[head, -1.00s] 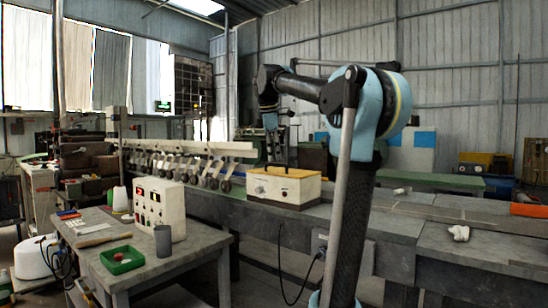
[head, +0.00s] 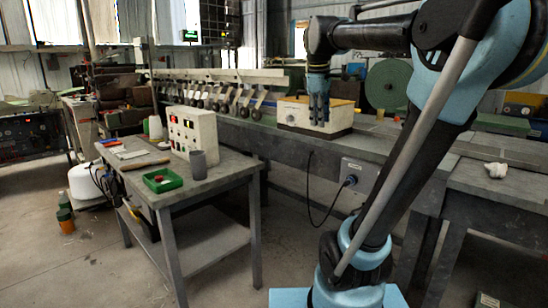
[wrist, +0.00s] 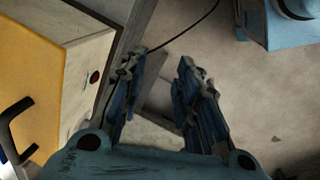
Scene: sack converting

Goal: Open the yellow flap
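The yellow flap (head: 341,103) is the top of a cream box (head: 300,115) on the long bench. It looks closed and lying flat. In the wrist view the yellow flap (wrist: 32,75) fills the left side, with a black handle (wrist: 14,122) on it. My gripper (head: 319,122) points down and, in the head view, overlaps the front of the box and hides part of the flap. In the wrist view my gripper (wrist: 163,58) has its fingers apart with nothing between them. It is beside the box, over the bench edge and floor, apart from the handle.
A side table (head: 215,180) at the left holds a control box (head: 192,130), a grey cup (head: 198,164) and a green tray (head: 162,179). A socket box (head: 360,176) with a cable is on the bench front. Floor between table and bench is open.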

